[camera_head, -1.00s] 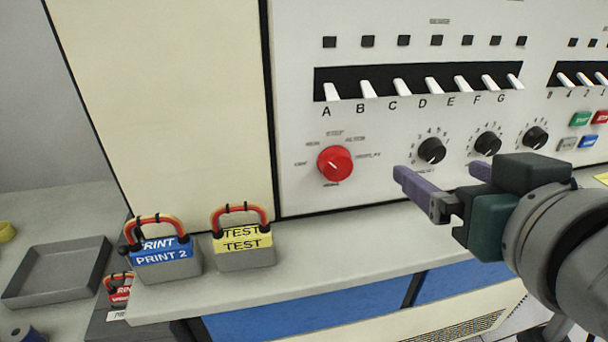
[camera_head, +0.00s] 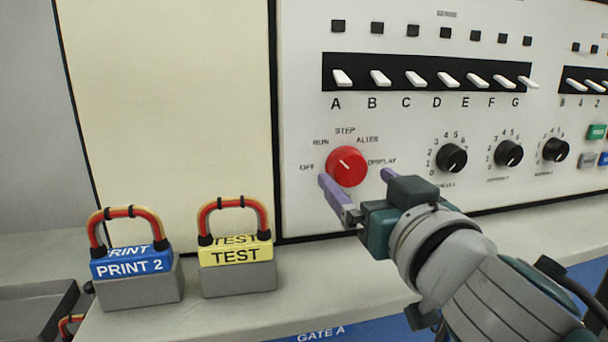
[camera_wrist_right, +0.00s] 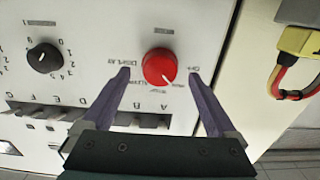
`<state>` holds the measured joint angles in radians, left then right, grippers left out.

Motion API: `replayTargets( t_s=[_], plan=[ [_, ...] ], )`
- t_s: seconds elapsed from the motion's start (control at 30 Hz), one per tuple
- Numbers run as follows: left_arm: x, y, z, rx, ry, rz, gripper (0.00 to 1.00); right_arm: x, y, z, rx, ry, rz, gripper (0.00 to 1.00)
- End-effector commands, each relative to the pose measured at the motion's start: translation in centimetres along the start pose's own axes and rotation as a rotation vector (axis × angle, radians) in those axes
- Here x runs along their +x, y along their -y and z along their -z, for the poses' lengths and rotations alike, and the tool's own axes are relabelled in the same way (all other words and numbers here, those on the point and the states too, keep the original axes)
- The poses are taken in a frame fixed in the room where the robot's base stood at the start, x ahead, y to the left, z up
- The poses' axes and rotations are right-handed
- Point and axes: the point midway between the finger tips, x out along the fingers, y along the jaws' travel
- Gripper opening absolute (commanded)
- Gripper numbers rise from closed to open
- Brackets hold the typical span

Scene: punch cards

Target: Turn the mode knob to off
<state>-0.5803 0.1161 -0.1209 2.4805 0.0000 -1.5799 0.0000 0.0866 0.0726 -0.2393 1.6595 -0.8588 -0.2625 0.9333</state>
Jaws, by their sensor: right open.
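The red mode knob (camera_head: 346,166) sits on the white panel, ringed by the labels OFF, RUN, STEP, ALTER and DISPLAY. Its white line slants on the face; it seems to point up-left, near RUN, but I cannot tell exactly. My right gripper (camera_head: 354,178) is open, with its purple fingers just below the knob in the head view. In the right wrist view, the knob (camera_wrist_right: 160,67) shows between the fingertips of the gripper (camera_wrist_right: 159,75), one finger to each side, with no clear contact. My left gripper is not in view.
Three black dials, the nearest (camera_head: 451,158), lie right of the knob. A row of white lettered switches (camera_head: 416,78) is above. Bag-like blocks with red handles, PRINT 2 (camera_head: 135,275) and TEST (camera_head: 238,270), stand on the ledge at left. The ledge (camera_head: 320,285) is clear below the knob.

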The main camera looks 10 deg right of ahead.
Motion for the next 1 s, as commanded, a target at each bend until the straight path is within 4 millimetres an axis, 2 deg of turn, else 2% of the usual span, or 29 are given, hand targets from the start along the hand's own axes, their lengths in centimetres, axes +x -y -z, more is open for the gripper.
replayTargets(
  t_s=[0.1,0.2,0.53,1.0],
  plan=[
    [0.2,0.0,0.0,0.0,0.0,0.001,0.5,1.5,0.0,0.0,-0.001,-0.001,0.0,0.93],
    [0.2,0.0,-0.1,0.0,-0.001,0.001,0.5,2.2,0.0,0.0,0.0,-0.001,0.0,0.93],
    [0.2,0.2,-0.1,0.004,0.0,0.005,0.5,2.5,0.0,0.0,0.001,0.0,0.0,0.92],
    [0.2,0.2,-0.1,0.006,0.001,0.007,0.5,2.4,0.0,-0.1,0.001,0.0,0.0,0.39]
  ],
)
